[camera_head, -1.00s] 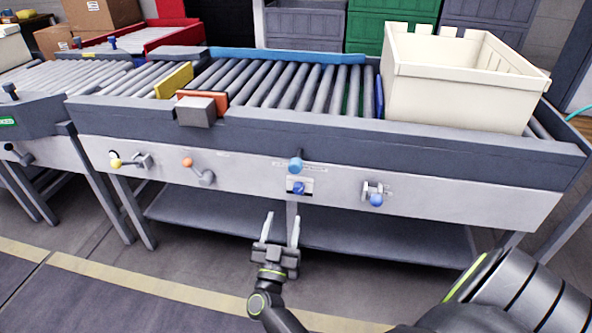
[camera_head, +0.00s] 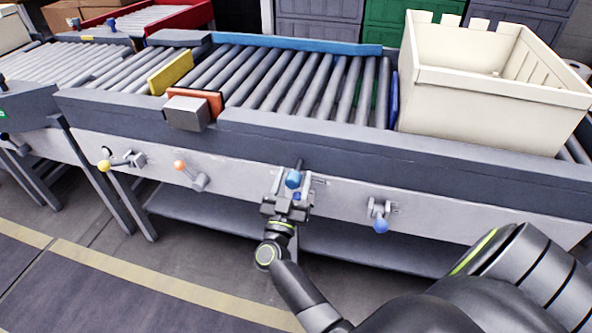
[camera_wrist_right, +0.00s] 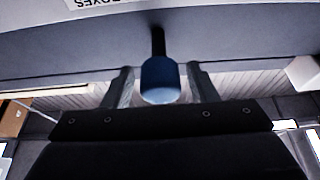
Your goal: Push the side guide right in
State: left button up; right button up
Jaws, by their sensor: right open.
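A round blue knob (camera_head: 293,179) on a dark rod sticks out of the light front panel of the conveyor. My right gripper (camera_head: 291,185) is open, with its fingers on either side of the knob. In the right wrist view the knob (camera_wrist_right: 159,78) sits between the two open fingers (camera_wrist_right: 159,88), with a visible gap on both sides. A long blue rail (camera_head: 295,43) runs along the far side of the rollers; I cannot see whether the knob's rod joins it. My left gripper is not in view.
A lever with a blue ball (camera_head: 381,226) is on the panel to the right. Levers with orange (camera_head: 180,165) and yellow balls (camera_head: 104,166) are to the left. A cream crate (camera_head: 480,112) stands on the rollers at the right.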

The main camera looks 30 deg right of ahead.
jog(key=shift+r, duration=0.1)
jog(key=shift+c, duration=0.4)
grip_shut()
jog(key=shift+w+d+r, duration=0.1)
jog(key=shift+w, duration=0.05)
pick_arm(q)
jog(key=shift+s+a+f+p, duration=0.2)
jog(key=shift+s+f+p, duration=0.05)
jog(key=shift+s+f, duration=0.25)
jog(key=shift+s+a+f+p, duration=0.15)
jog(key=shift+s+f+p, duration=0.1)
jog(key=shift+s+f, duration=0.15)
pick_arm(e)
jog(key=shift+w+d, duration=0.95)
jog(key=shift+d, duration=0.15)
